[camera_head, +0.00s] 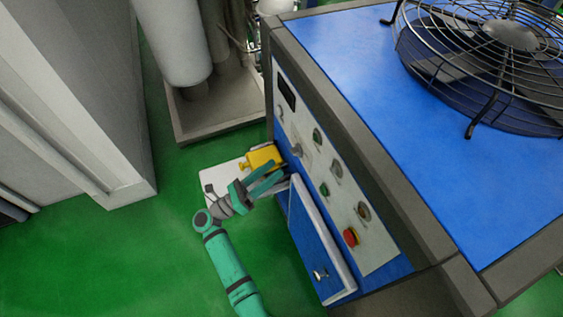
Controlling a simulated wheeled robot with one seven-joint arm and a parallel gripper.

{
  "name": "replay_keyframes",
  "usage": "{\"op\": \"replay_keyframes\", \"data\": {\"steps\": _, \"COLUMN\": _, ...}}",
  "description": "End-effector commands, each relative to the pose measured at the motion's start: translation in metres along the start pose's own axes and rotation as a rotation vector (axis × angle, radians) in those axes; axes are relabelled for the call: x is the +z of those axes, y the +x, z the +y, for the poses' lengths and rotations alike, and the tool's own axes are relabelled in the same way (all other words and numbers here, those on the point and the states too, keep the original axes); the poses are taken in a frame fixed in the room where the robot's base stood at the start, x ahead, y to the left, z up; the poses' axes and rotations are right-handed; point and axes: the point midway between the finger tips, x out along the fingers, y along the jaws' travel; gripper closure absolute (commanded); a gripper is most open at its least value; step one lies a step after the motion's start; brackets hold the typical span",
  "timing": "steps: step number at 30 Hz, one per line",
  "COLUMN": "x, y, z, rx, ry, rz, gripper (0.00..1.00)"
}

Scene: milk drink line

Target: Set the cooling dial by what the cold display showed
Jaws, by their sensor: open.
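A blue machine (370,80) has a pale control panel (345,200) on its left-facing side. A dark display (287,92) sits at the panel's far end; I cannot read anything on it. Below it are several small knobs and buttons, including a grey knob (298,147), another knob (336,170) and a third knob (363,211). Their labels are too small to read, so I cannot tell which is the cooling dial. My gripper (281,175) is open and empty, low beside the panel, its fingers pointing towards the machine. I cannot tell whether it touches the machine.
A cabinet door (322,245) with a small handle stands below the panel, apparently ajar. A red button (351,236) is at the panel's near end. A yellow object (263,157) lies beyond my gripper. A fan grille (500,45) tops the machine. Green floor (150,260) is free at left.

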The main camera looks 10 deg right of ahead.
Motion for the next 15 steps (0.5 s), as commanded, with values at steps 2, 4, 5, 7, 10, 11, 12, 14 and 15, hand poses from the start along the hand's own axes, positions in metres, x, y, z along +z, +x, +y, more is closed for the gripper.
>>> {"op": "replay_keyframes", "data": {"steps": 2, "x": 0.0, "y": -0.012, "z": 0.0, "rx": 0.001, "ry": 0.0, "rz": 0.0, "gripper": 0.49}}
{"op": "replay_keyframes", "data": {"steps": 4, "x": 0.0, "y": -0.019, "z": 0.0, "rx": 0.0, "ry": -0.001, "rz": 0.0, "gripper": 0.49}}
{"op": "replay_keyframes", "data": {"steps": 5, "x": 0.0, "y": -0.021, "z": 0.0, "rx": 0.0, "ry": -0.001, "rz": 0.0, "gripper": 0.49}}
{"op": "replay_keyframes", "data": {"steps": 7, "x": 0.0, "y": -0.025, "z": 0.0, "rx": -0.001, "ry": -0.001, "rz": 0.001, "gripper": 0.49}}
{"op": "replay_keyframes", "data": {"steps": 10, "x": 0.0, "y": -0.027, "z": 0.0, "rx": -0.001, "ry": 0.0, "rz": 0.001, "gripper": 0.49}}
{"op": "replay_keyframes", "data": {"steps": 11, "x": 0.0, "y": -0.028, "z": 0.0, "rx": -0.001, "ry": 0.0, "rz": 0.001, "gripper": 0.49}}
{"op": "replay_keyframes", "data": {"steps": 12, "x": 0.0, "y": -0.028, "z": 0.0, "rx": -0.002, "ry": 0.0, "rz": 0.001, "gripper": 0.49}}
{"op": "replay_keyframes", "data": {"steps": 14, "x": 0.0, "y": -0.028, "z": 0.0, "rx": -0.002, "ry": 0.0, "rz": 0.001, "gripper": 0.49}}
{"op": "replay_keyframes", "data": {"steps": 15, "x": 0.0, "y": -0.028, "z": 0.0, "rx": -0.002, "ry": 0.0, "rz": 0.001, "gripper": 0.49}}
